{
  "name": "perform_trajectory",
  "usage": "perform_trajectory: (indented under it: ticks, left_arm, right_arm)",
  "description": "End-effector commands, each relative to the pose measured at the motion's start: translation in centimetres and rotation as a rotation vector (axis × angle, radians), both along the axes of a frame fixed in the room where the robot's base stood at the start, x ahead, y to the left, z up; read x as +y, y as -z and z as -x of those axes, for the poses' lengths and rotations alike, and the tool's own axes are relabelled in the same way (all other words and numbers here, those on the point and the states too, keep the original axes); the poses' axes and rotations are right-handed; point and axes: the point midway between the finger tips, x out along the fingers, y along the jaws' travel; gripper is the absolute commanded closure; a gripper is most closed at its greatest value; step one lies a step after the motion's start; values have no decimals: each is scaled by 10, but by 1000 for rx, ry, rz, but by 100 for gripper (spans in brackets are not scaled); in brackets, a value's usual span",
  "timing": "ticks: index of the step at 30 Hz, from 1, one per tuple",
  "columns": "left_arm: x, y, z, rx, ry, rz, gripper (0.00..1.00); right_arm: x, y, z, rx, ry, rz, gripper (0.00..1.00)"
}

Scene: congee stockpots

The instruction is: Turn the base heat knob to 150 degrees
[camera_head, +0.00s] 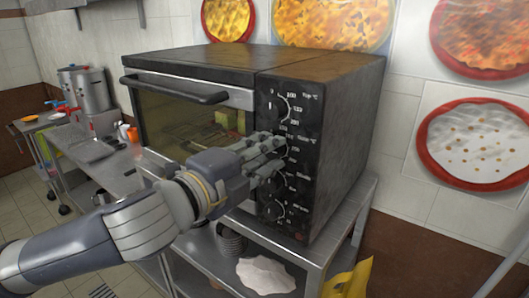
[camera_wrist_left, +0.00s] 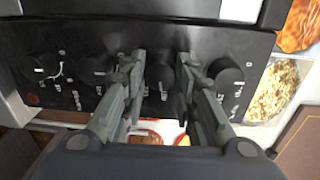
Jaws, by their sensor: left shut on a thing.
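The black oven (camera_head: 335,125) has a column of several round knobs on its front panel in the head view. My left gripper (camera_head: 281,144) comes in from the left and is at the second knob from the top, the base heat knob. In the left wrist view, the two fingers of my left gripper (camera_wrist_left: 161,72) are on either side of the base heat knob (camera_wrist_left: 159,80) and shut on it. The fingers cover that knob in the head view, and its dial reading is too small to tell. My right gripper is not in view.
The top knob (camera_head: 270,106) is just above my fingers, and two lower knobs are below. The oven door handle (camera_head: 175,89) sticks out at the left. The oven stands on a metal table (camera_head: 340,222). Stockpots (camera_head: 93,90) stand on a counter at the far left.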

Motion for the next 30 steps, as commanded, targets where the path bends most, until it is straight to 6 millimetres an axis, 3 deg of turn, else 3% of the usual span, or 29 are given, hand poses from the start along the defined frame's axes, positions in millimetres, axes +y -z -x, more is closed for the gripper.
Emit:
perform_trajectory:
  ticks: [6,7,9,25,30]
  left_arm:
    - [0,0,0,0,0,0,96]
    - [0,0,0,0,0,0,68]
    - [0,0,0,1,0,1,52]
    - [0,1,0,5,1,6,51]
    - [0,3,0,57,1,79,51]
  right_arm:
    - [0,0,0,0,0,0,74]
    - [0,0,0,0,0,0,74]
    - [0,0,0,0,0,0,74]
    - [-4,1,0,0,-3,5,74]
    - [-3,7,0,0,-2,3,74]
